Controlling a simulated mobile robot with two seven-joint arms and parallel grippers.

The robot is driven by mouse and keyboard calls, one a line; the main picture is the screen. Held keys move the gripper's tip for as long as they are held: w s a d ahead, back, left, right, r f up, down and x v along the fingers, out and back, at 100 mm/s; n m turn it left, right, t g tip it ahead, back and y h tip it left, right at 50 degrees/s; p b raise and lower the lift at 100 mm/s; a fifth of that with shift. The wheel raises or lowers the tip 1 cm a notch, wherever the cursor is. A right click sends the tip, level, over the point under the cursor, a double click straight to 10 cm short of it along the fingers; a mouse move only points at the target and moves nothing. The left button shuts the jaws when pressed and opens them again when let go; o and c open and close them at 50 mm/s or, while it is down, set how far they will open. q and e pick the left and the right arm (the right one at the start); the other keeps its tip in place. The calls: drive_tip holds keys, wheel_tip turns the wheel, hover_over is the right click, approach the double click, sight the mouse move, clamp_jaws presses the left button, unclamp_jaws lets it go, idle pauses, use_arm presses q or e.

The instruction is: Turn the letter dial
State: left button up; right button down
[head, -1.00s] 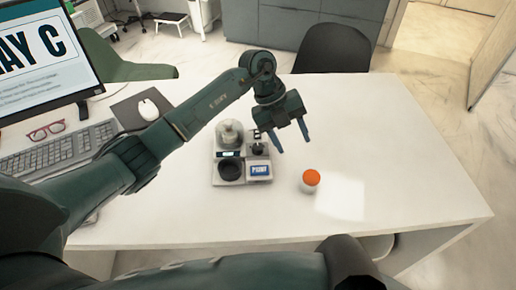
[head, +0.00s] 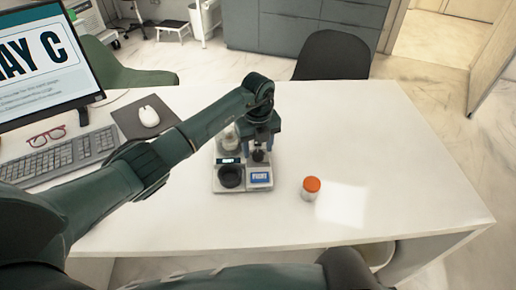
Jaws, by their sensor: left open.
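A small grey-white device (head: 243,187) stands on the white table. It has a black round cup (head: 230,177) at front left, a blue label plate at front right and a small lit display. A dark knob (head: 259,156), which looks like the letter dial, sits at its back right. My left gripper (head: 258,152) points down over this knob, open, with one finger on each side of it. I cannot tell whether the fingers touch it. The monitor (head: 45,60) at the left shows large text ending in "AY C". My right gripper is out of view.
A white bottle with an orange cap (head: 311,187) stands right of the device. The keyboard (head: 55,155), red glasses (head: 46,136) and mouse (head: 148,111) lie at the left. The right side of the table (head: 400,150) is clear. A black chair (head: 332,55) stands behind.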

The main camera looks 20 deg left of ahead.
use_arm(q)
drive_tip(key=shift+f, duration=0.65)
drive_tip(key=shift+c, duration=0.5)
drive_tip(key=c, duration=0.9)
